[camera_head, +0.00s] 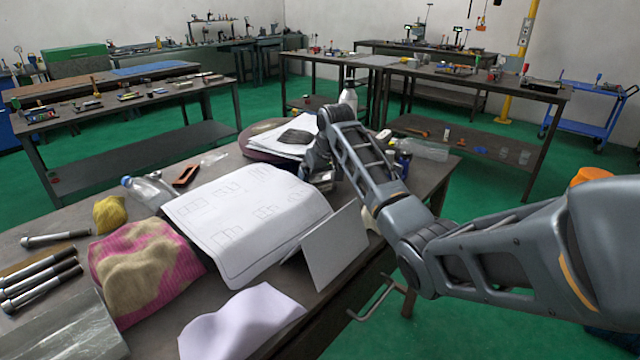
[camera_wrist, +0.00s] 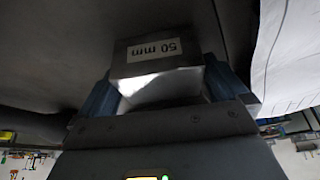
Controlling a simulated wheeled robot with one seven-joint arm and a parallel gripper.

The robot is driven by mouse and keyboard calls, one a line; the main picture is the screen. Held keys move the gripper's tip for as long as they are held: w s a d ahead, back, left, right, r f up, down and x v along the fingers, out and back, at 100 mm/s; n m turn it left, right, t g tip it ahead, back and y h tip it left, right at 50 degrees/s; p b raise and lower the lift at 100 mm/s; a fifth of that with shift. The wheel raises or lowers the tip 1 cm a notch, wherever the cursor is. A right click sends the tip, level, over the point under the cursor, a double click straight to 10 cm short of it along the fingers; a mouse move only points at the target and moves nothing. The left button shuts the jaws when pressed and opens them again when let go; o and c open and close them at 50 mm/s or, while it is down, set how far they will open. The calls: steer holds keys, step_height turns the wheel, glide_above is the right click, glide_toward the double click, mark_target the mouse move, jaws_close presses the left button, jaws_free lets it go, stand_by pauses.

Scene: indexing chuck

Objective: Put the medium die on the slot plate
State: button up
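My gripper (camera_wrist: 160,85) has its two blue fingers against the sides of a metal block marked "50 mm" (camera_wrist: 155,52), with a bright front face. The frames do not show other dies to compare its size with. In the head view my gripper (camera_head: 320,178) is low over the table's far right part, beside the pile of papers, and mostly hidden by my arm. I cannot make out a slot plate for certain. A large white sheet with printed rectangular outlines (camera_head: 240,215) lies on the table, left of my arm.
The table (camera_head: 60,225) also holds a pink and tan cloth (camera_head: 140,265), several bolts (camera_head: 40,280), a clear bottle (camera_head: 148,190), and a pile of papers (camera_head: 285,138). A grey panel (camera_head: 335,245) leans near the right edge. Bare table shows left of the bottle.

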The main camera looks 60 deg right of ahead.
steer(key=c, duration=1.5)
steer(key=shift+r, duration=0.15)
steer(key=shift+c, duration=1.1)
steer(key=shift+r, duration=0.1)
